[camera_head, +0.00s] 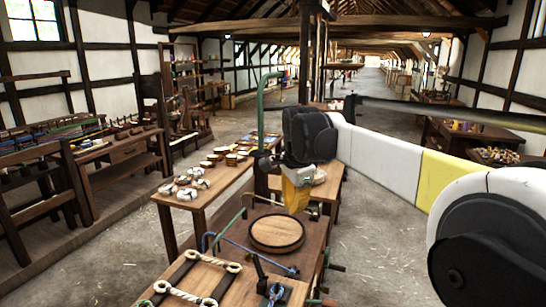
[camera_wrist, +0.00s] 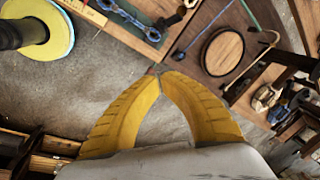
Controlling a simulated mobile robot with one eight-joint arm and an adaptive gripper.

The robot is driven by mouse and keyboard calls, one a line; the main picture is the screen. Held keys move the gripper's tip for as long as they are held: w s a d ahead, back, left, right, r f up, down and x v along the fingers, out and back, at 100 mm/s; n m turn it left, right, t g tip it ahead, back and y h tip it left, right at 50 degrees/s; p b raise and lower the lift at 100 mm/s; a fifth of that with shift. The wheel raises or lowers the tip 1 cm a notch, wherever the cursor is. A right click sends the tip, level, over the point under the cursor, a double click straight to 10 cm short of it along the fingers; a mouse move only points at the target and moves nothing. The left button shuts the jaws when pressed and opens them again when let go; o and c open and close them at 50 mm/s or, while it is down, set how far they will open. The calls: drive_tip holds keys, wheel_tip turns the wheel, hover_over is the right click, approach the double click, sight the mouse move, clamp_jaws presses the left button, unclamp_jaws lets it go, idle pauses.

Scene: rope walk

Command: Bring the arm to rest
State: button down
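My arm enters from the right of the head view, its white link with a yellow band reaching left to the dark wrist. My gripper (camera_head: 296,200) points down beside the round wooden board on the workbench. In the wrist view my gripper (camera_wrist: 159,70) has its two curved yellow fingers with the tips together. The gap behind the tips shows only bare grey floor, so it holds nothing. The fingertips are partly unclear in the head view.
A round board (camera_head: 277,232) with a dark rim lies on the workbench, near a blue rod (camera_head: 258,254) and a rope-cornered frame (camera_head: 198,281). A table with bowls (camera_head: 190,183) stands behind on the left. Open floor (camera_head: 105,252) lies left of the workbench.

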drive_tip(key=s+d+f+n+t+b, duration=0.15)
drive_tip(key=s+d+n, duration=0.35)
drive_tip(key=s, duration=0.6)
drive_tip(key=s+d+f+n+t+b, duration=0.15)
drive_tip(key=s+d+f+n, duration=0.35)
drive_tip(key=s, duration=0.6)
drive_tip(key=s+d+f+n+t, duration=0.1)
drive_tip(key=s+d+f, duration=0.3)
drive_tip(key=s, duration=0.5)
wheel_tip(320, 180, down, 2)
drive_tip(key=shift+n+b, duration=0.4)
drive_tip(key=shift+n, duration=0.5)
